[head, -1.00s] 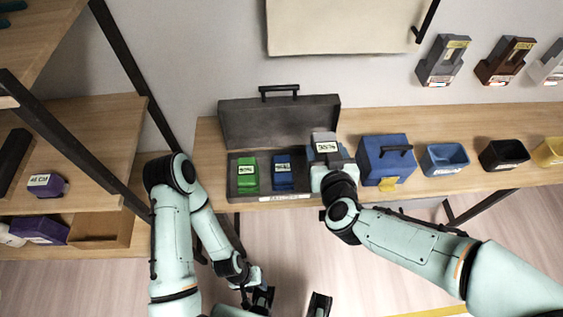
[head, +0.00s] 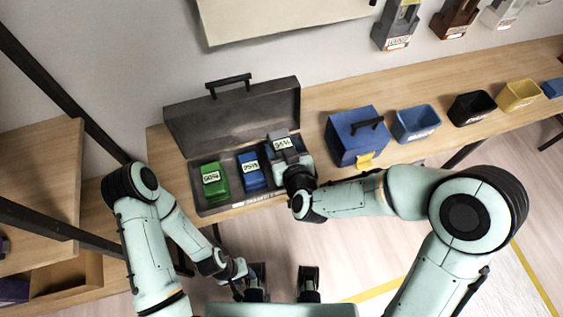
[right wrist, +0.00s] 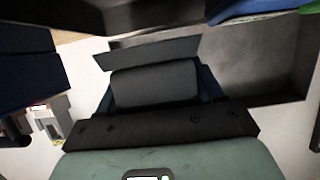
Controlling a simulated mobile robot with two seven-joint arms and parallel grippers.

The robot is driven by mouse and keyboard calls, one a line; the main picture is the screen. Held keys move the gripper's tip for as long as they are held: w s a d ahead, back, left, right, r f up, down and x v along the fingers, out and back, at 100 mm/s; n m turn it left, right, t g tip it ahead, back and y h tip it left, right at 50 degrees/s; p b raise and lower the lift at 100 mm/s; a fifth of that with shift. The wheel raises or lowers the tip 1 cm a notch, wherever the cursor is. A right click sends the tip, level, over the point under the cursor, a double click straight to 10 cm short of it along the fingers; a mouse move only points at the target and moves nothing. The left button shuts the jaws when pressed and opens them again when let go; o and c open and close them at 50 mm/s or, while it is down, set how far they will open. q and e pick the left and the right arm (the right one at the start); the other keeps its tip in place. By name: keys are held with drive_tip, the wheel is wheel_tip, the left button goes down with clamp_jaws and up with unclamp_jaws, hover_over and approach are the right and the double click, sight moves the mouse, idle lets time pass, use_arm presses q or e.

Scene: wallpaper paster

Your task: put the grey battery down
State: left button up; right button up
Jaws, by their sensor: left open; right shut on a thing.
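The grey battery (head: 280,142), with a pale label on top, is at the right end of the open dark grey case (head: 232,204). My right gripper (head: 290,160) is shut on it from the front side. In the right wrist view the grey battery (right wrist: 155,82) fills the middle, between the fingers. I cannot tell whether its underside touches the case floor. A green battery (head: 215,184) and a blue battery (head: 251,172) stand in the case to its left. My left gripper (head: 283,278) is open and empty, low in front of the bench.
The case lid (head: 232,115) stands open at the back. A blue box (head: 352,140) with a black handle is close on the right, then blue (head: 416,124), black (head: 472,108) and yellow (head: 519,95) bins. Wall holders (head: 397,25) hang above the bench (head: 330,95).

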drive_tip(key=shift+f+b, duration=0.5)
drive_tip(key=shift+f, duration=2.75)
drive_tip(key=shift+f, duration=0.15)
drive_tip(key=o, duration=1.2)
drive_tip(key=shift+c, duration=0.2)
